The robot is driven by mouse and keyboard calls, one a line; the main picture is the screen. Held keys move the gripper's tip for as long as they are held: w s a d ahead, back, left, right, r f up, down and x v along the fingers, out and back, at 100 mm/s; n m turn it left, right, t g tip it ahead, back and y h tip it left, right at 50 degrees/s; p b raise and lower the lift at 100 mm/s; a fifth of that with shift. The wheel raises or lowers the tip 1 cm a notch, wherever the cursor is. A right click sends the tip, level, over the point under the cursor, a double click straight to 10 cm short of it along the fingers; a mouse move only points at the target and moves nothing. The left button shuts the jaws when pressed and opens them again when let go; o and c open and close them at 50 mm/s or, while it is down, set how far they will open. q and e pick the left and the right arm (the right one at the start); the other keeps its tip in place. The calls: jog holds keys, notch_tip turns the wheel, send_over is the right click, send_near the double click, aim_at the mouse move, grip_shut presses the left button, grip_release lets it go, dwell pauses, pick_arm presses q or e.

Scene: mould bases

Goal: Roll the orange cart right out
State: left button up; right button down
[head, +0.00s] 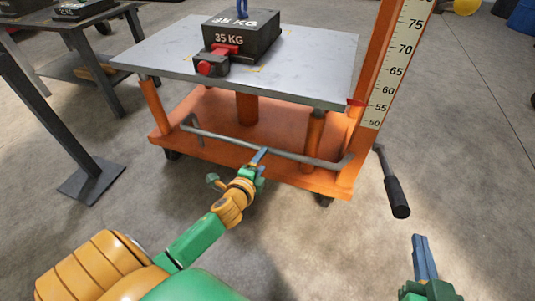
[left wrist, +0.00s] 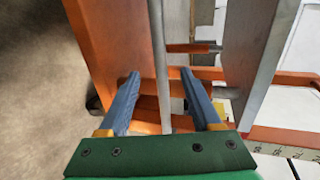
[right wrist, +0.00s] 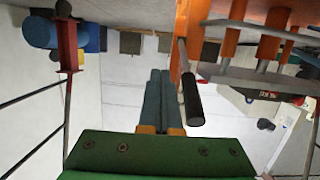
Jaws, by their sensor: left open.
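The orange cart (head: 205,120) stands in the middle of the head view, with a grey top plate and an orange base on dark wheels. A grey bar (head: 215,137) runs along its near side. My left gripper (head: 260,156) is at this bar. In the left wrist view the bar (left wrist: 159,60) passes between the two open fingers (left wrist: 162,98), with gaps on both sides. My right gripper (head: 420,248) is away from the cart, at the lower right. Its fingers lie together in the right wrist view (right wrist: 160,85), with nothing between them.
A black 35 KG block (head: 242,35) with a red part sits on the top plate. An orange post with a scale (head: 390,75) rises at the cart's right. A crank with a black grip (head: 397,197) sticks out below it. A dark-legged table (head: 95,60) stands left. Near floor is clear.

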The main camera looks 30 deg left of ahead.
pick_arm(q)
jog(key=b+x, duration=0.2)
jog(key=x, duration=0.4)
jog(key=shift+b, duration=0.35)
pick_arm(e)
jog(key=s+r+t+y, duration=0.2)
jog(key=r+t, duration=0.3)
jog(key=r, duration=0.4)
jog(key=s+a+r+n+t+y, duration=0.1)
jog(key=s+r+t+y, duration=0.2)
jog(key=r+t, duration=0.2)
notch_tip(320, 180, up, 4)
jog(key=shift+a+f+n+t, duration=0.1)
jog(key=shift+a+n+t, duration=0.1)
jog(key=shift+n+t, duration=0.1)
jog(key=shift+s, duration=0.1)
pick_arm(q)
grip_shut()
